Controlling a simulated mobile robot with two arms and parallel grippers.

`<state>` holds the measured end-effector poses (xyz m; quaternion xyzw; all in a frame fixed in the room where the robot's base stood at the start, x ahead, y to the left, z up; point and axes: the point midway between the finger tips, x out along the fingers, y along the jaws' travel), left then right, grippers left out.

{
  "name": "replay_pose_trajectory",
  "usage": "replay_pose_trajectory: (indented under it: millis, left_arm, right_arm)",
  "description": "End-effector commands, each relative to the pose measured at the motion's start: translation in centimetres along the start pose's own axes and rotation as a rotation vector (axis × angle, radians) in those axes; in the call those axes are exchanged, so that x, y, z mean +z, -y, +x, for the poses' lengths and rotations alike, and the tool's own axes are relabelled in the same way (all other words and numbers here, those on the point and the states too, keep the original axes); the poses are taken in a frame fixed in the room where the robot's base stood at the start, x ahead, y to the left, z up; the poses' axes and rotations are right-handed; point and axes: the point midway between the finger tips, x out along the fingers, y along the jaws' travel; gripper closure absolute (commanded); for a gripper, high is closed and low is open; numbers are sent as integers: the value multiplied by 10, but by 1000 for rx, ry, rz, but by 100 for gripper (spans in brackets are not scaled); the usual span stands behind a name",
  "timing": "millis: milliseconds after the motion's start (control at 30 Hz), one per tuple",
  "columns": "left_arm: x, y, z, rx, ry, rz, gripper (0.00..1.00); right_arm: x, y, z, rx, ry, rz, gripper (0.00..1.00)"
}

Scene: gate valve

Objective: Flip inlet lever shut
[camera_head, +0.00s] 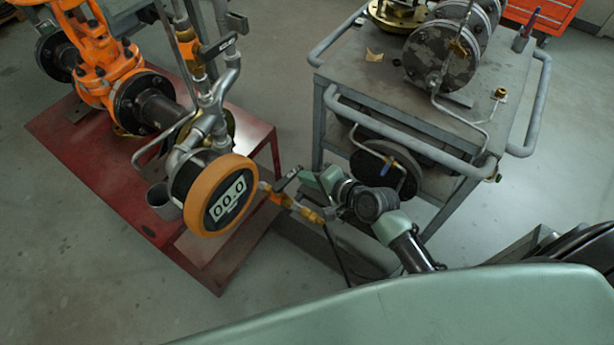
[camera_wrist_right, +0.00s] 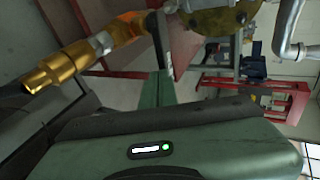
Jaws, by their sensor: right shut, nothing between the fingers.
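A black lever (camera_head: 286,180) sits on a brass valve (camera_head: 268,188) in the small pipe line right of the orange gauge (camera_head: 222,196). Another black lever (camera_head: 219,46) is on the upper brass valve. No label shows which one is the inlet lever. My right gripper (camera_head: 308,179) is close beside the lower lever, shut and empty. I cannot tell whether they touch. In the right wrist view, a green finger (camera_wrist_right: 158,95) points up toward a dark bar and brass fittings (camera_wrist_right: 62,73). My left gripper is out of view.
The gauge reads 00.0 and hangs over the red bench (camera_head: 95,165) with its orange pipework (camera_head: 100,65). A grey cart (camera_head: 335,78) with flanged parts stands right of it, behind my right arm. Bare floor lies at lower left.

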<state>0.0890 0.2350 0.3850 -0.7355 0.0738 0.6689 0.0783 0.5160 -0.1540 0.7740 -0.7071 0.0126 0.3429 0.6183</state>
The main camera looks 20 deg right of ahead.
Motion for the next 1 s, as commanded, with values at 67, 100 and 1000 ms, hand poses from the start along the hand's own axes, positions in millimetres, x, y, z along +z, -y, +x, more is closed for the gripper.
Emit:
replay_pose_trajectory:
  millis: [67,100,1000]
  left_arm:
    - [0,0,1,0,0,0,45]
    - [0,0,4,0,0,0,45]
    - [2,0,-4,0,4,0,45]
  right_arm:
    - [0,0,1,0,4,-4,100]
    - [-1,1,3,-1,14,-11,100]
    - [-2,12,13,-7,83,-52,100]
